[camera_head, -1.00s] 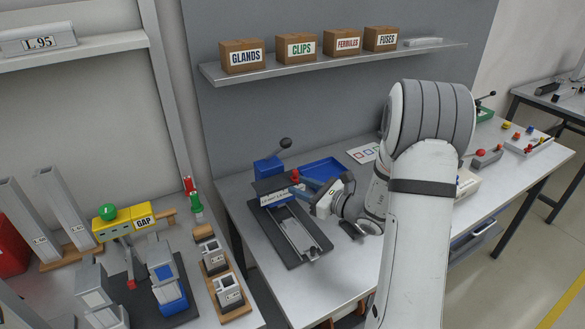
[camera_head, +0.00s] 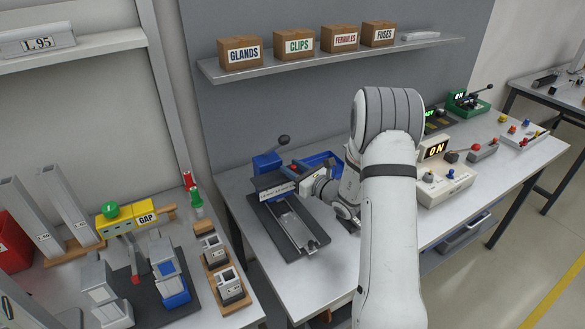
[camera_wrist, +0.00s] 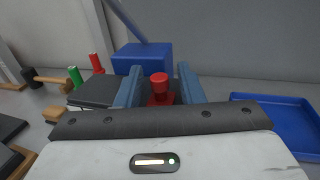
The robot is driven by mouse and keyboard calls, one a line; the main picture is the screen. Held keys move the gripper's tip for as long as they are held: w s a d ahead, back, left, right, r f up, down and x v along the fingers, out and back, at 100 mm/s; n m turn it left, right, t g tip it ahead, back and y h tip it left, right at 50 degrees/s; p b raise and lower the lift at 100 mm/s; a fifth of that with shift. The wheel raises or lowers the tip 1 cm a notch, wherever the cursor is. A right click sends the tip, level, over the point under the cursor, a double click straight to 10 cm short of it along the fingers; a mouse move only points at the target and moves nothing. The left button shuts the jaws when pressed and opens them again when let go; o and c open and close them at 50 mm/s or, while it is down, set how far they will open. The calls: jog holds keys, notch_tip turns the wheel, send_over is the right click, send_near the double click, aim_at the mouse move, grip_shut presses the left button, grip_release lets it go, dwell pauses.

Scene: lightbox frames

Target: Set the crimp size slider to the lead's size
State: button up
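The crimping device stands on the middle table, with a blue block and black-knobbed lever (camera_head: 283,140) at its back. A scale strip (camera_head: 278,190) on its front carries markings too small to read. A red knob (camera_wrist: 160,84) shows in the wrist view, apparently the size slider's. My gripper (camera_wrist: 159,86) is open, with one blue finger on each side of the knob and a visible gap at each side. In the head view my gripper hides part of the device's right side. A grey metal channel (camera_head: 289,222) runs forward from it. I cannot make out the lead or its size.
A blue tray (camera_wrist: 275,120) lies right of the device. A control box with a lit ON display (camera_head: 435,150) stands farther right. The left bench holds a yellow GAP gauge (camera_head: 125,222) and several metal blocks. A shelf (camera_head: 340,59) with labelled boxes hangs above.

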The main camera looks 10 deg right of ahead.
grip_shut()
jog(key=shift+s+f, duration=0.1)
dwell(0.5)
